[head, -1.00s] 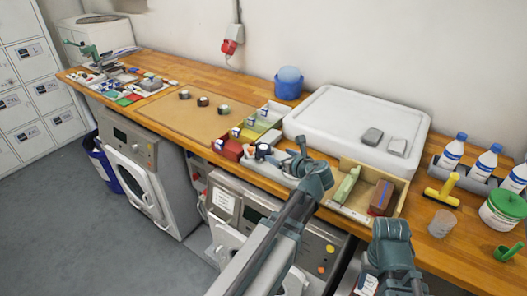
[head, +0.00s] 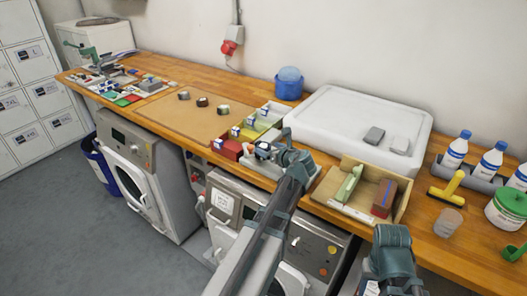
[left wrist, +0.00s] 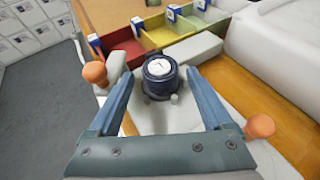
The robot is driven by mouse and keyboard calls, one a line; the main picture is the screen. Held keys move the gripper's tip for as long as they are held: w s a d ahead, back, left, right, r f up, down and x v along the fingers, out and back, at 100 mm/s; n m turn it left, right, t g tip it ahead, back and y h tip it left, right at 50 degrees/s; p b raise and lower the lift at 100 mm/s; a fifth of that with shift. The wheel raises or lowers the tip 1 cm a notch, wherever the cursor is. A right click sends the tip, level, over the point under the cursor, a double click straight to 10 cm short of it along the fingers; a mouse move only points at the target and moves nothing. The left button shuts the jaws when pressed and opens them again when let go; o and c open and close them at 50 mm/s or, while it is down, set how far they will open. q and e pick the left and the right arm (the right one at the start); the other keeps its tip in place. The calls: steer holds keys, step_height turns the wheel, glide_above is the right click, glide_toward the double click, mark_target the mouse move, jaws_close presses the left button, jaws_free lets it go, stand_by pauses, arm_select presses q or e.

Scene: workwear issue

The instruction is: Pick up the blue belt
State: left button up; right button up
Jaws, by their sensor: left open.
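A dark blue round roll with a pale, marked face (left wrist: 160,68) stands in the middle of the left wrist view; it looks like the rolled blue belt, though I cannot be sure. It also shows small in the head view (head: 262,147), partly hidden by my arm. My left gripper (left wrist: 160,88) is open, with its two fingers on either side of the roll in the picture and nothing held. I cannot tell whether the fingers touch it. My right gripper is out of view; only part of the right arm shows at lower right.
Red, yellow and green bins (head: 243,135) stand just behind the roll. Several small dark rolls (head: 202,102) lie on the brown board (head: 165,110). A wooden tray (head: 333,203) with a green and a dark red block is at right.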

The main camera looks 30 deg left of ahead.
mark_target(265, 148)
arm_select(q)
steer(key=b+x, duration=0.1)
steer(key=x, duration=0.1)
steer(key=f+b+x, duration=0.1)
steer(key=x, duration=0.1)
steer(key=shift+w+a+f, duration=0.15)
steer(key=shift+a, duration=0.15)
steer(key=shift+c, duration=0.4)
steer(key=c, duration=1.1)
steer(key=shift+o, duration=0.2)
steer(key=shift+r, duration=0.2)
step_height(265, 148, up, 10)
steer(key=p, duration=0.9)
steer(key=shift+f+p, duration=0.1)
steer(key=shift+p, duration=0.25)
